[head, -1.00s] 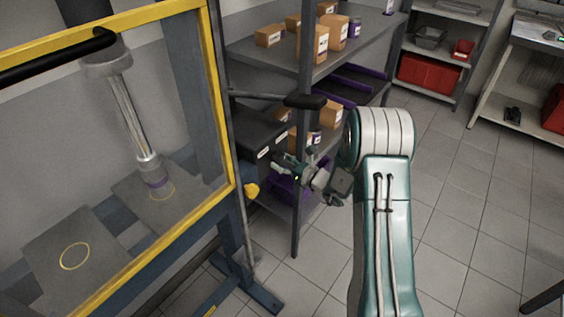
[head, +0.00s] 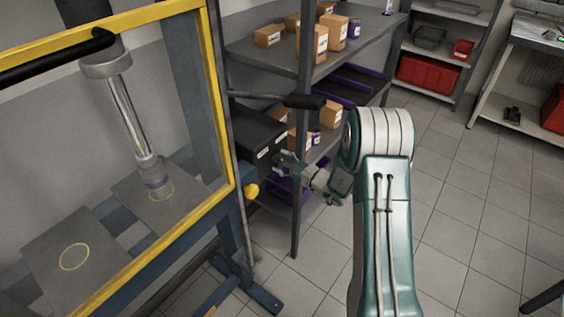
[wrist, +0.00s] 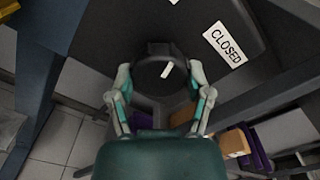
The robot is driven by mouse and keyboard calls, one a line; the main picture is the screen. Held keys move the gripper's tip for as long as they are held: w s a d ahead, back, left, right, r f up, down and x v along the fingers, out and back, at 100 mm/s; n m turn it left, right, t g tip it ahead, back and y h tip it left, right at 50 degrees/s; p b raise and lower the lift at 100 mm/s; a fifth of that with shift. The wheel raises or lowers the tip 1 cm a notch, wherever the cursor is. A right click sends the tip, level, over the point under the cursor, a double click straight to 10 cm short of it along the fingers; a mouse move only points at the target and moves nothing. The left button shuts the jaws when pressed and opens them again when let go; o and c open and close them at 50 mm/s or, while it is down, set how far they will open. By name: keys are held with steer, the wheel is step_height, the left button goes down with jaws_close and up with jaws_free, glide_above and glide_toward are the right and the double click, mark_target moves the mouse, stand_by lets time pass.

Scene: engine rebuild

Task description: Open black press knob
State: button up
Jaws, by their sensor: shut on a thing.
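The black press knob (wrist: 158,56) is round, with a short white mark that slants up to the right. It sits on the dark control box (head: 258,138) beside the yellow-framed press. A white CLOSED label (wrist: 224,45) is to its right in the wrist view, and part of another label (wrist: 174,2) shows at the top edge. My gripper (wrist: 160,80) has one finger on each side of the knob and is shut on it. In the head view my gripper (head: 283,160) is at the box's right side and hides the knob.
The press with its yellow frame (head: 222,95) stands at left. A black-handled lever (head: 304,102) passes above my gripper. A grey shelf (head: 285,62) with boxes is close behind. Open tiled floor (head: 455,215) lies to the right.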

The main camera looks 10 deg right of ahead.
steer(key=shift+n, duration=1.3)
steer(key=o, duration=1.1)
steer(key=shift+a, duration=0.1)
steer(key=shift+o, duration=0.2)
steer(key=v, duration=1.2)
steer(key=shift+w, duration=0.1)
